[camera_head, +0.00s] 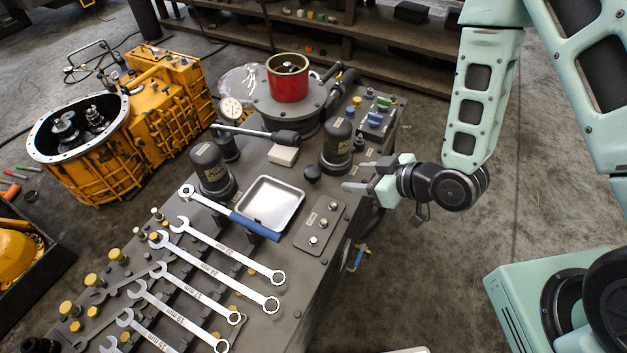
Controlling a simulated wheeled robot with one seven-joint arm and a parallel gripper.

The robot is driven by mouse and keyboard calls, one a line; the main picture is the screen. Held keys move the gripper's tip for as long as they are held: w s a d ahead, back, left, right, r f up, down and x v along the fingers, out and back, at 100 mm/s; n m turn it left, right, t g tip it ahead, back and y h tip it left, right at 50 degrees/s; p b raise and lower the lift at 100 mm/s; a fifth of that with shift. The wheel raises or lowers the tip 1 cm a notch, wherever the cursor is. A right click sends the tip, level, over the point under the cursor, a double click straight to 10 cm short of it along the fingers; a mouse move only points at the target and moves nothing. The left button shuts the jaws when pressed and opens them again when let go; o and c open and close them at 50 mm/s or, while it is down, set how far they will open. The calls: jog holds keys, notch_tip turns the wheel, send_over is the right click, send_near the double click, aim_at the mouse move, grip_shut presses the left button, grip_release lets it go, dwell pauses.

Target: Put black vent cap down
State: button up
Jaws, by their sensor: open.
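A small black round cap (312,172), which looks like the vent cap, stands on the grey workbench top (335,205), right of the metal tray. My gripper (355,177) is just to the right of the cap, near the bench's right edge. Its fingers point left toward the cap. The gripper is open, and I see nothing held between its fingers. The cap and the fingers look apart, with a small gap between them.
A dark cylinder (338,143) stands close behind the cap. A metal tray (269,203) and a blue-handled ratchet (240,219) lie to the left. Several wrenches (215,270) fill the front left. A red-collared housing (288,82) rises behind. An orange transmission (160,105) stands at left.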

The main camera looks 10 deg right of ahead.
aim_at(314, 171)
jog(key=b+x, duration=0.7)
jog(key=b, duration=0.7)
jog(key=shift+s+f, duration=0.1)
jog(key=shift+f, duration=0.05)
jog(key=shift+w+a, duration=0.25)
jog(key=shift+w+p+x, duration=0.2)
jog(key=shift+p+x, duration=0.75)
jog(key=shift+x, duration=2.4)
jog(key=shift+r, duration=0.2)
jog(key=c, duration=0.9)
